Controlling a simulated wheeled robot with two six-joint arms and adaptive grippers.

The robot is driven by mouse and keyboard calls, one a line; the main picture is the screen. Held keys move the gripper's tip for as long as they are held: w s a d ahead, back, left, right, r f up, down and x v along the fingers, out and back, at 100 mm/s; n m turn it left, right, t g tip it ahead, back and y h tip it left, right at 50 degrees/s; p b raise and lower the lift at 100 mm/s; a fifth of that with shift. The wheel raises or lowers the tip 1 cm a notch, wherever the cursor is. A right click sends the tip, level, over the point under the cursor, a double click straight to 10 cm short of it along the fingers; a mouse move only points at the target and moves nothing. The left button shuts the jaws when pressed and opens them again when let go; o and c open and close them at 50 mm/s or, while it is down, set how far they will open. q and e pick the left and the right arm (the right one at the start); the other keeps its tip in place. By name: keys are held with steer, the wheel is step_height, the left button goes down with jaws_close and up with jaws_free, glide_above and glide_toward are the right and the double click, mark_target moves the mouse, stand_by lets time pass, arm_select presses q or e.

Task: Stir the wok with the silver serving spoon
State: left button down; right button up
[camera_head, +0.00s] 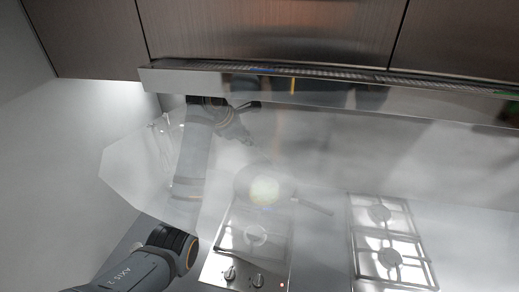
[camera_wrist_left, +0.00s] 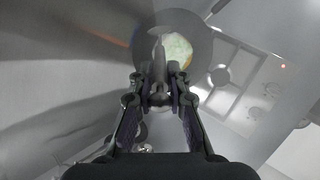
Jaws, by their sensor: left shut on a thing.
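My left gripper (camera_head: 243,137) is above and behind the wok, close to the back wall. In the wrist view my left gripper (camera_wrist_left: 159,76) is shut on the silver serving spoon (camera_wrist_left: 159,59), which points toward the wok. I cannot tell whether its tip touches the contents. My right gripper is out of view.
Pale haze veils the scene. A range hood (camera_head: 330,90) runs above the hob. A second hob (camera_head: 385,240) is at the right, and a glassy, see-through object (camera_head: 160,140) stands at the left. Counter between the hobs is clear.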

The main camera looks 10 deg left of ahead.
arm_select(q)
steer(key=shift+s+r, duration=0.15)
steer(key=shift+r, duration=0.05)
steer(key=s+a+f, duration=0.3)
steer(key=s+f, duration=0.2)
steer(key=shift+s+f, duration=0.2)
steer(key=shift+f, duration=0.1)
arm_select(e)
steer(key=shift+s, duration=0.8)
arm_select(q)
steer(key=x, duration=0.9)
steer(key=shift+w+f, duration=0.2)
steer(key=shift+f, duration=0.15)
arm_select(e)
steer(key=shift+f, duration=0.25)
arm_select(q)
steer(key=shift+r, duration=0.1)
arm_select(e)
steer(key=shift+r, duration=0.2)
